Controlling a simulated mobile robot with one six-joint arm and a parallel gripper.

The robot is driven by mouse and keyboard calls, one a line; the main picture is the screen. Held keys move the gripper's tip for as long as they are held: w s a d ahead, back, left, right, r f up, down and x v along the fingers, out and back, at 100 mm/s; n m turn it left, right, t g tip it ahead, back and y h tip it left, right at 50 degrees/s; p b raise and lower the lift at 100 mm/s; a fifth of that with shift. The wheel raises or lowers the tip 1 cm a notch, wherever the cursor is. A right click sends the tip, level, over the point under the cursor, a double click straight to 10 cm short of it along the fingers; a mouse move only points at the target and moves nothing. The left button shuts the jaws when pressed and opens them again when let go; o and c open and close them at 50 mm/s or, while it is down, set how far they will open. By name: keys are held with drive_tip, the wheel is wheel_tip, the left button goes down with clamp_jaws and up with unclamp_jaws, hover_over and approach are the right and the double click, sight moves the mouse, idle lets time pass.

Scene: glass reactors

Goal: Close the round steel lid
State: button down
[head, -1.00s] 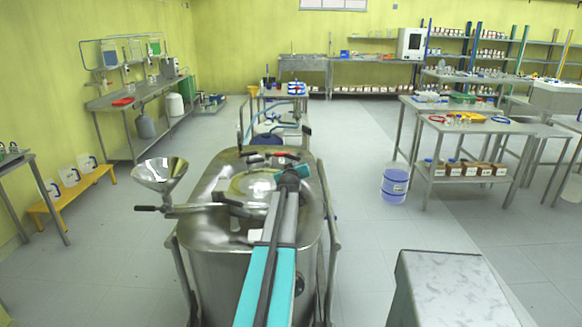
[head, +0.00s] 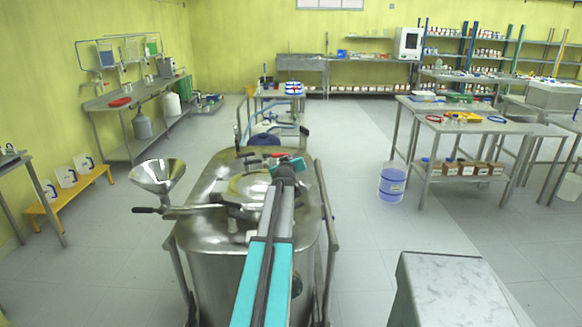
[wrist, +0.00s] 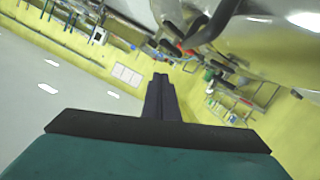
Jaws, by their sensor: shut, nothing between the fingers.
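The round steel lid (head: 247,187) is on top of the steel reactor vessel (head: 208,245) in the head view, its face reflecting yellow. My arm covers its right side, and I cannot tell whether it lies fully flat. My gripper (head: 288,167) is over the right side of the vessel top, beside the lid. In the wrist view my gripper (wrist: 160,78) shows dark fingers together with nothing between them. Curved steel fills the upper right there; a small red-and-black fitting (wrist: 183,48) lies just beyond the fingertips. I cannot tell whether the fingers touch anything.
A steel funnel (head: 158,175) stands at the vessel's left, above a bar with a black handle (head: 145,210). A trolley (head: 275,100) with hoses stands behind. A marble-topped block (head: 452,285) is at front right. The floor between it and the blue bucket (head: 393,184) is clear.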

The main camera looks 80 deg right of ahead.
drive_tip(key=s+b+v, duration=0.1)
drive_tip(key=b+v, duration=0.1)
drive_tip(key=v, duration=0.8)
drive_tip(key=shift+r, duration=0.35)
drive_tip(key=shift+d, duration=0.1)
idle(0.5)
